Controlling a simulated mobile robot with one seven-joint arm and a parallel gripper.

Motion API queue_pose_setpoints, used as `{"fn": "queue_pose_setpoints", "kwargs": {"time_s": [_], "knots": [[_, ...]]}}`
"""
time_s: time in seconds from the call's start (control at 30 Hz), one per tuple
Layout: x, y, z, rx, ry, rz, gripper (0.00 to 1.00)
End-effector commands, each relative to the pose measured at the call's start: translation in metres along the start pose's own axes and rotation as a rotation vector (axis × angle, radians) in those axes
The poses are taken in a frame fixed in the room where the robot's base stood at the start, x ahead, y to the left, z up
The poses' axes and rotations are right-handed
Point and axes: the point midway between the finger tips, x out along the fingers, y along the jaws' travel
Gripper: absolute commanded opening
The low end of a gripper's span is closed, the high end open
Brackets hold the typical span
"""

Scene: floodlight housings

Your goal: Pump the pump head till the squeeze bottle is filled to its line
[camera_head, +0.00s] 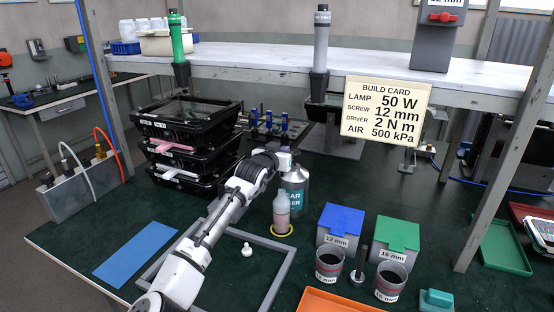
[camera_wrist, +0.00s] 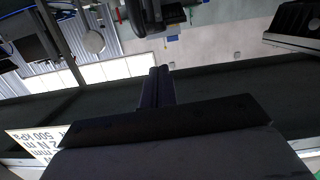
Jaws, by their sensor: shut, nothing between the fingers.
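A silver can (camera_head: 296,183) with a teal label stands upright near the middle of the bench. The top of the can, where a pump head would sit, is hidden behind my wrist and gripper. The squeeze bottle (camera_head: 282,214), pale and pinkish, stands upright in a yellow ring (camera_head: 283,235) just in front of the can. I cannot make out its fill line or level. My gripper (camera_head: 284,160) is over the can's top; I cannot tell whether it touches. In the wrist view its fingers (camera_wrist: 158,88) are together with nothing between them.
A small white cap-like part (camera_head: 247,250) lies on the mat left of the bottle. Blue (camera_head: 341,221) and green (camera_head: 398,234) lidded bins and cups stand to the right. Stacked black trays (camera_head: 186,120) are behind left. The build card (camera_head: 385,108) hangs from the shelf.

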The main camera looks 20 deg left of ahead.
Motion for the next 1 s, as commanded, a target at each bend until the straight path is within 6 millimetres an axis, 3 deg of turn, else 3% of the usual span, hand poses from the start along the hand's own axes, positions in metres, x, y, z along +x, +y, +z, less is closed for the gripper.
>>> {"fn": "queue_pose_setpoints", "kwargs": {"time_s": [0.1,0.3,1.0], "knots": [[-0.019,-0.002,0.002,-0.002,0.003,-0.002,0.00],[-0.037,-0.001,0.000,0.000,0.003,-0.001,0.00],[-0.039,-0.001,-0.002,0.000,0.002,-0.001,0.00]]}}
